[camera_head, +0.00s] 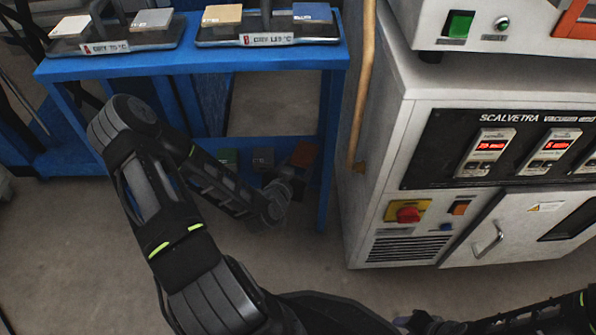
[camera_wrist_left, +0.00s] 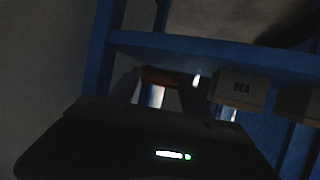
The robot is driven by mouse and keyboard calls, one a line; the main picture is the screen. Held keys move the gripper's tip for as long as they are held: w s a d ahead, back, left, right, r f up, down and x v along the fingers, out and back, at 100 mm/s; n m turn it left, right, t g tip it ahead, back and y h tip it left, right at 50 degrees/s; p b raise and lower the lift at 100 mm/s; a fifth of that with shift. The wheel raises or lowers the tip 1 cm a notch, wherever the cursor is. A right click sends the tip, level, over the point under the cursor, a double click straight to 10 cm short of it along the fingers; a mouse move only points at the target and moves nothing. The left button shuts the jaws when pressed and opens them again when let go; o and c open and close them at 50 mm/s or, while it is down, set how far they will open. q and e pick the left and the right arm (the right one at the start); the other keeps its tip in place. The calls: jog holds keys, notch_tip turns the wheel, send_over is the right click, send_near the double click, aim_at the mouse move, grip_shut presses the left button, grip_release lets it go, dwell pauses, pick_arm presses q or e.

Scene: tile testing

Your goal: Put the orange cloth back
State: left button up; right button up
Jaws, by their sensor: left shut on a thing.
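My left gripper (camera_head: 278,190) reaches down to the lower level of the blue rack. In the left wrist view its fingers (camera_wrist_left: 158,92) are closed on a dark orange piece, the orange cloth (camera_wrist_left: 165,77), which shows as a thin strip between them. In the head view an orange-brown piece (camera_head: 303,154) shows just above and right of the gripper; I cannot tell for sure that it is the same one. The cloth's lower part and its contact with the shelf are hidden.
The blue rack (camera_head: 200,62) carries sample trays on top. The white vacuum cabinet (camera_head: 372,220) stands close on the right.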

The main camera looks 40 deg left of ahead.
pick_arm(q)
jog(key=shift+f, duration=0.7)
jog(key=shift+r, duration=0.1)
jog(key=o, duration=0.9)
jog(key=shift+f, duration=0.2)
jog(key=shift+c, duration=0.2)
jog(key=o, duration=0.5)
jog(key=shift+c, duration=0.2)
